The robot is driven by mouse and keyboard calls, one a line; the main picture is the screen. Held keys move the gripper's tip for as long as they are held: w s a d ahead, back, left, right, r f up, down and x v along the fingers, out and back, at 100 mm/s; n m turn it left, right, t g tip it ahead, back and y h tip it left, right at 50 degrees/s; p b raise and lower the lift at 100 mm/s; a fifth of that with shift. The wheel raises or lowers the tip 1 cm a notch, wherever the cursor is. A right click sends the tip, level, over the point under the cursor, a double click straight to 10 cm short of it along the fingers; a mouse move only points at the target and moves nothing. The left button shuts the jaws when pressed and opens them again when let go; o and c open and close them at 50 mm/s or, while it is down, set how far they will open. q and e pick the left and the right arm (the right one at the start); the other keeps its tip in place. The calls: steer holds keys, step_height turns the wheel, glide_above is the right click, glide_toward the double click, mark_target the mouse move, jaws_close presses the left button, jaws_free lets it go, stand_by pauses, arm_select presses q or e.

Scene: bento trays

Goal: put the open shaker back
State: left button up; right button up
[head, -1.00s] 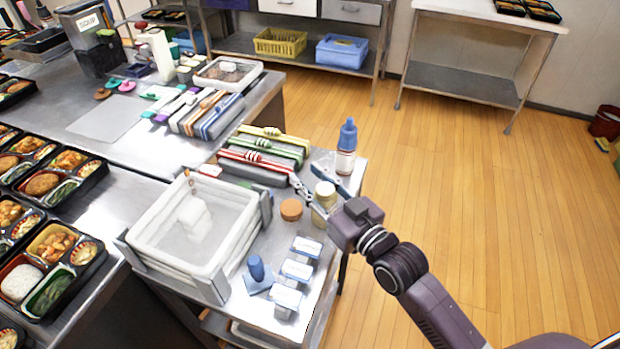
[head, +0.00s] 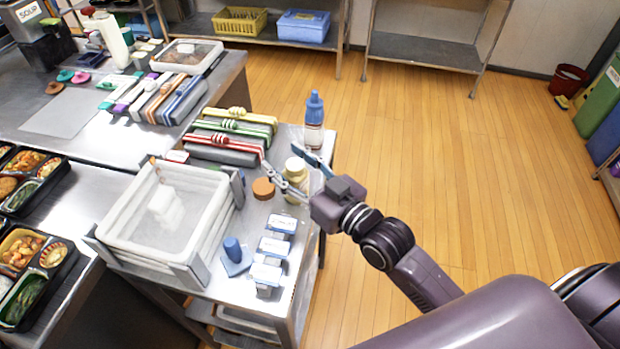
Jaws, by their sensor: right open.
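A small cream-coloured jar (head: 296,172), which looks like the shaker, stands upright on the metal side table (head: 262,305). Whether its top is open is too small to tell. A round orange-brown cap or disc (head: 263,188) lies just left of it. My right gripper (head: 279,156) is open, its fingers reaching to either side of the jar in the picture. I cannot tell if they touch it; one finger partly hides it. My left gripper is out of view.
A blue-capped bottle (head: 314,122) stands close behind the jar. Several blue-and-white labelled containers (head: 272,249) and a blue stamp-like piece (head: 234,256) stand in front.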

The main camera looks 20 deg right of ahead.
steer(key=b+v, duration=0.1)
steer(key=v, duration=0.8)
steer(key=shift+s+d, duration=0.1)
steer(key=shift+s, duration=0.1)
stand_by(1.1)
